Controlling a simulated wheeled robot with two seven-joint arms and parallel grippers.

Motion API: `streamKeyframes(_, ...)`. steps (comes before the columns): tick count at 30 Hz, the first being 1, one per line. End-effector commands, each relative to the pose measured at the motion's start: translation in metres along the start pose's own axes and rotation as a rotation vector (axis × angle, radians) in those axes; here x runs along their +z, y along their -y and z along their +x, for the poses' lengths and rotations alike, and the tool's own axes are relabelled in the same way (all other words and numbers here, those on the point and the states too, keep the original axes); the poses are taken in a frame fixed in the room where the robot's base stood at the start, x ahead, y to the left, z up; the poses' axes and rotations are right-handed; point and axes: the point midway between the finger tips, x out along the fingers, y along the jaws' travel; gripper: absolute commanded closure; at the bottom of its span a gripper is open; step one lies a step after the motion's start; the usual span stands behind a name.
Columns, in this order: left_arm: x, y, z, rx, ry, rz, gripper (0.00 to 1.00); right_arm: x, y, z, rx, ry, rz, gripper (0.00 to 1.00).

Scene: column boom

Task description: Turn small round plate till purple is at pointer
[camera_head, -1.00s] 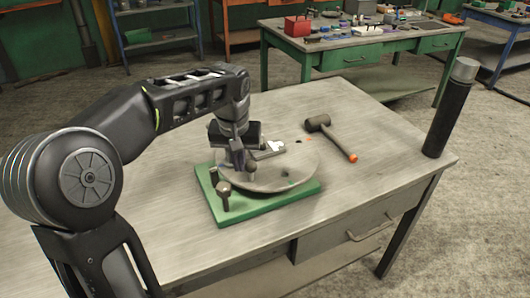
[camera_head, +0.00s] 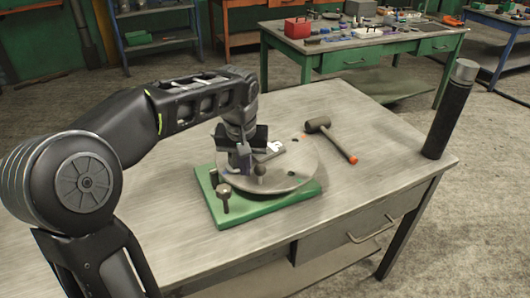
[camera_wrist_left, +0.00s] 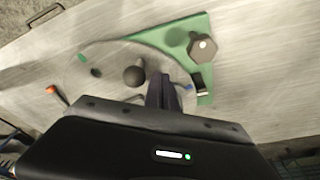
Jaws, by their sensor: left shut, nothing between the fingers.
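The small round grey plate (camera_head: 292,174) lies on a green square base (camera_head: 262,209) on the table. A round dark knob (camera_head: 260,171) stands on it, also in the left wrist view (camera_wrist_left: 134,75). A post with a hexagonal top (camera_head: 224,191) stands at the base's near left corner. The plate (camera_wrist_left: 112,62) shows a green spot (camera_wrist_left: 82,58), a dark spot (camera_wrist_left: 96,72) and a blue spot (camera_wrist_left: 188,87) in the left wrist view. I cannot make out purple for sure. My left gripper (camera_head: 243,166) is shut and empty, pointing down over the plate beside the knob; contact is unclear.
A mallet with an orange handle end (camera_head: 334,139) lies right of the plate. A dark upright cylinder (camera_head: 450,115) stands at the table's right corner. The table (camera_head: 373,169) is bare between them. A green bench (camera_head: 370,50) stands behind.

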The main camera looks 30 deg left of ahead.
Motion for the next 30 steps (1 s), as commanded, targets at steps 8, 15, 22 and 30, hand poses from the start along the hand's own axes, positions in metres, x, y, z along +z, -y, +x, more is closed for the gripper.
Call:
streamKeyframes(8, 0.001, -0.003, 0.000, 0.000, 0.000, 0.000, 1.00, 0.000, 0.000, 0.000, 0.000, 0.000, 0.000, 0.64)
streamKeyframes(15, 0.004, -0.012, -0.001, 0.000, 0.000, 0.000, 1.00, 0.000, 0.000, 0.000, 0.000, 0.000, 0.000, 0.64)
streamKeyframes(22, 0.005, -0.017, -0.001, 0.000, 0.000, -0.001, 1.00, 0.000, 0.000, 0.000, 0.000, 0.000, 0.000, 0.64)
streamKeyframes(30, 0.005, -0.017, -0.001, 0.000, 0.000, -0.001, 1.00, 0.000, 0.000, 0.000, 0.000, 0.000, 0.000, 0.64)
